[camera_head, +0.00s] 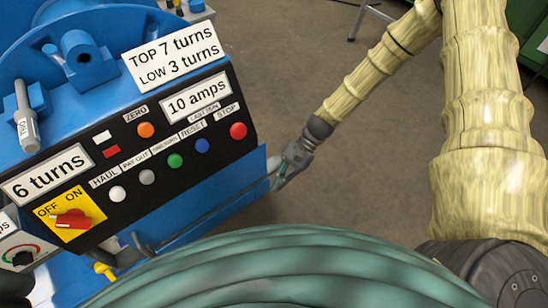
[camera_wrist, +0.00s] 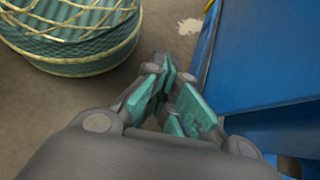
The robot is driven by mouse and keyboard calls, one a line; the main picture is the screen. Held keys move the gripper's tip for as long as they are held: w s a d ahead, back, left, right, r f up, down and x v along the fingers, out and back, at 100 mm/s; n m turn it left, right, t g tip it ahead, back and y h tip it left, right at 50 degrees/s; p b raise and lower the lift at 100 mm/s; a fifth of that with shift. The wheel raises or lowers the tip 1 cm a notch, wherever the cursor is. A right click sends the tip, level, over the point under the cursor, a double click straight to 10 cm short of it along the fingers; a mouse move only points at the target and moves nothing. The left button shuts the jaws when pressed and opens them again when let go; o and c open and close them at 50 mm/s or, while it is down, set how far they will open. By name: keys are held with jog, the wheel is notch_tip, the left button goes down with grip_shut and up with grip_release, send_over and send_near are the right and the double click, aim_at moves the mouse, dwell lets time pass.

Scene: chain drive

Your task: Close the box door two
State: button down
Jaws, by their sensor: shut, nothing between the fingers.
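My gripper (camera_head: 277,181) is shut and empty, with teal finger pads that also show in the wrist view (camera_wrist: 172,102). It is low beside the right edge of a flat blue panel (camera_head: 222,190) under the control board. Blue sheet surfaces (camera_wrist: 262,55) stand close to the right of the fingers in the wrist view. I cannot tell which blue panel is box door two, or whether the fingers touch it.
A black control board (camera_head: 128,140) with coloured buttons and a red switch (camera_head: 70,219) is on the blue machine (camera_head: 105,25). A grey rod (camera_head: 185,232) runs below the board. Bare floor (camera_head: 275,65) lies behind my arm.

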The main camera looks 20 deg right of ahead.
jog(key=w+d+r+m+g+y+b, duration=0.1)
jog(key=w+d+r+y+b, duration=0.35)
jog(key=w+d+b, duration=0.2)
jog(key=w+d+r+m+y+b, duration=0.1)
jog(key=w+d+r+y+b, duration=0.2)
jog(key=w+d+r+b, duration=0.3)
jog(key=f+b+x, duration=0.1)
jog(key=b+x, duration=0.2)
jog(key=x, duration=0.9)
jog(key=shift+s+a+b, duration=0.25)
jog(key=shift+a+b, duration=0.05)
jog(key=shift+a, duration=0.05)
jog(key=shift+a, duration=0.1)
jog(key=p+x, duration=0.2)
jog(key=x, duration=0.2)
jog(key=shift+s+a, duration=0.15)
jog(key=shift+a, duration=0.1)
